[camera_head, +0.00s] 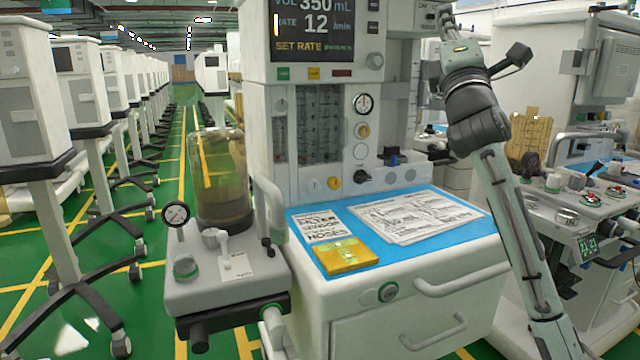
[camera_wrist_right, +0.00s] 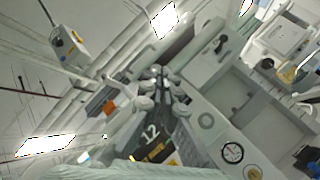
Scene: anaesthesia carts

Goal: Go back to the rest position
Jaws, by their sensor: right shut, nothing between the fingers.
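My right arm (camera_head: 515,235) rises from the lower right of the head view, in front of the gap between two carts. My right gripper (camera_head: 446,22) is at its upper end, near the top edge, beside the right side of the cart's screen housing. In the wrist view the right gripper (camera_wrist_right: 158,76) points up the middle, with its fingers together and nothing between them. My left gripper is not in view.
An anaesthesia cart (camera_head: 400,285) with a blue top stands in front, bearing papers (camera_head: 415,215) and a yellow packet (camera_head: 345,256). A glass canister (camera_head: 220,180) stands at its left. Another cart (camera_head: 580,205) is close on the right. A green aisle runs at the left.

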